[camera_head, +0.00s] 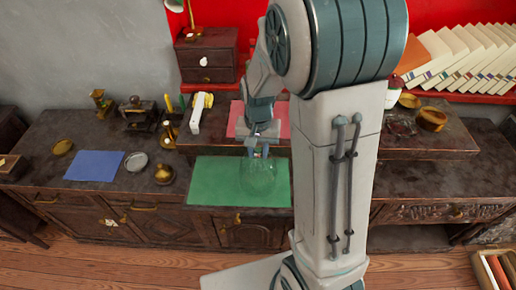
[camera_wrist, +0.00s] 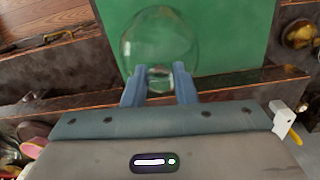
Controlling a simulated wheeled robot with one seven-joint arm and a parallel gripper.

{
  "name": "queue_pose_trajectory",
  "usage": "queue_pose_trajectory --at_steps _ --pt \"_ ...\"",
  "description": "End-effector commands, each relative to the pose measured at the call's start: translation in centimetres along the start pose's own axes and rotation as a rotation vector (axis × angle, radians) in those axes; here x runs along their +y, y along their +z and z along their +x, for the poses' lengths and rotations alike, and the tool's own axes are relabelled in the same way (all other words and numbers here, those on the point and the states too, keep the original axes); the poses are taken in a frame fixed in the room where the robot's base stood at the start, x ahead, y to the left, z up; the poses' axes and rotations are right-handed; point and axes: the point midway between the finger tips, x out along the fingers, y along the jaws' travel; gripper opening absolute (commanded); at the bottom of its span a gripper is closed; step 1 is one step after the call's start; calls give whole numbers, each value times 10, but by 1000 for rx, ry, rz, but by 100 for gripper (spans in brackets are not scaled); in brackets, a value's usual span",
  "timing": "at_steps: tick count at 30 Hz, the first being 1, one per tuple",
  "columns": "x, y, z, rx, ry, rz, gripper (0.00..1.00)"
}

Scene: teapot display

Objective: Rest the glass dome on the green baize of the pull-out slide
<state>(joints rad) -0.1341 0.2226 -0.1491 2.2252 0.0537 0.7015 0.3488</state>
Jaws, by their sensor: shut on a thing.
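The glass dome (camera_head: 258,180) is clear and shows against the green baize (camera_head: 215,183) of the pull-out slide in the head view. My gripper (camera_head: 259,152) is above it, pointing down, with its fingers at the top of the dome. In the wrist view the two blue fingers (camera_wrist: 160,82) are shut on the dome's knob, and the round glass body (camera_wrist: 157,40) lies beyond them over the green baize (camera_wrist: 235,30). I cannot tell whether the dome's rim touches the baize or hangs just above it.
A blue sheet (camera_head: 94,165), a pale round dish (camera_head: 136,161) and a brass pot (camera_head: 164,174) lie left of the slide. A red mat (camera_head: 283,120) is on the raised counter behind. The baize left of the dome is bare.

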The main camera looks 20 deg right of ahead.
Motion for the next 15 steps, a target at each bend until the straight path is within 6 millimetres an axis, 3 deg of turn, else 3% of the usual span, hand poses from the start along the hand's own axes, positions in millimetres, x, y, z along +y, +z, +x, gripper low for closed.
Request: queue_pose_trajectory --at_steps 15 --pt "0 0 4 1 0 0 2"
